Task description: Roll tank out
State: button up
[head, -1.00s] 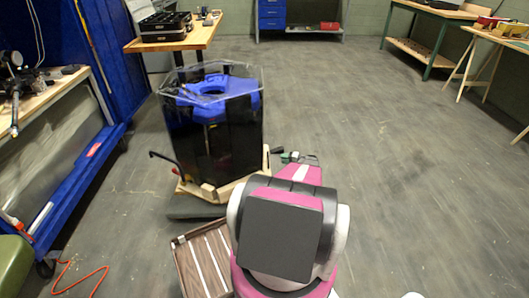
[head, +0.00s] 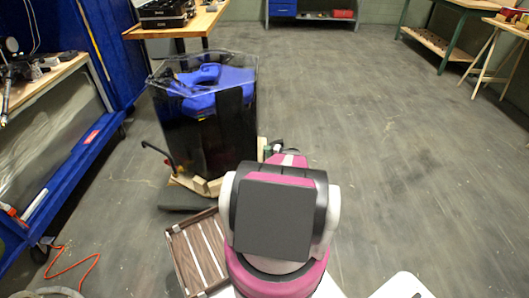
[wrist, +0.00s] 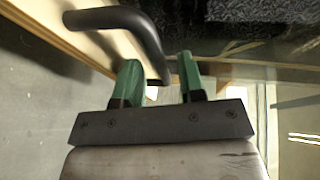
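The tank (head: 222,128) is a tall dark see-through box with a blue ring-shaped part (head: 218,88) on top. It stands upright on a pale wooden base (head: 205,187), left of centre in the head view. A black bent handle (head: 158,151) sticks out at its left. My gripper (wrist: 160,85) points at the tank's lower right side, mostly hidden behind my arm in the head view. In the wrist view its green fingers are apart. Another black bent bar (wrist: 130,20) reaches down to the gap, near the left finger. I cannot tell if they touch.
A slatted brown tray (head: 198,250) is in front of the tank. A blue workbench (head: 70,185) stands close on the left, and a wooden table (head: 180,30) behind the tank. An orange cable (head: 75,262) lies at lower left. The floor to the right is clear.

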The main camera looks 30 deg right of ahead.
jog(key=shift+x, duration=0.85)
